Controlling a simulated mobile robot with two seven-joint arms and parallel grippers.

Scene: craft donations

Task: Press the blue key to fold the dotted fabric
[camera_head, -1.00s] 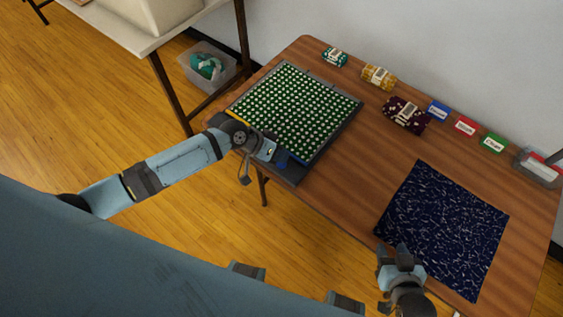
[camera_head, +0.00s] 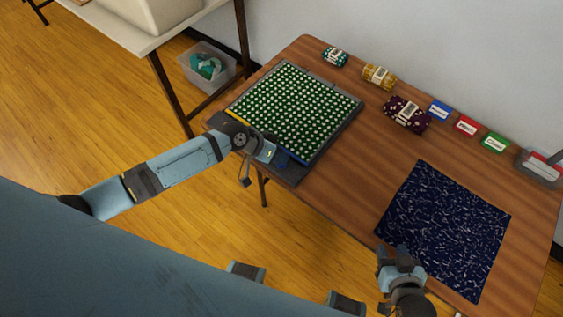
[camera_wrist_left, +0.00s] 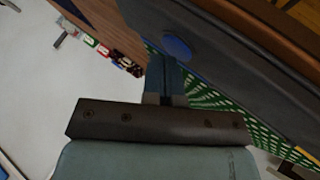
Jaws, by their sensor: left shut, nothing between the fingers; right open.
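The green fabric with white dots (camera_head: 295,112) lies flat and unfolded on a dark grey folding board (camera_head: 347,127) at the left end of the wooden table. The blue key (camera_wrist_left: 177,46) is a round button on the board's front edge in the left wrist view. My left gripper (camera_wrist_left: 165,65) is shut and empty, its fingertips close beside the blue key; I cannot tell whether they touch it. In the head view my left gripper (camera_head: 279,157) is at the board's front edge and largely hides the key. My right gripper (camera_head: 399,256) is open and empty by the dark blue fabric's near edge.
A dark blue patterned fabric (camera_head: 445,228) lies flat at the table's right. Folded teal (camera_head: 334,57), yellow (camera_head: 379,77) and maroon (camera_head: 406,114) bundles line the back. Blue, red and green cards (camera_head: 467,126) and a clear bin (camera_head: 539,167) stand farther right. The middle is free.

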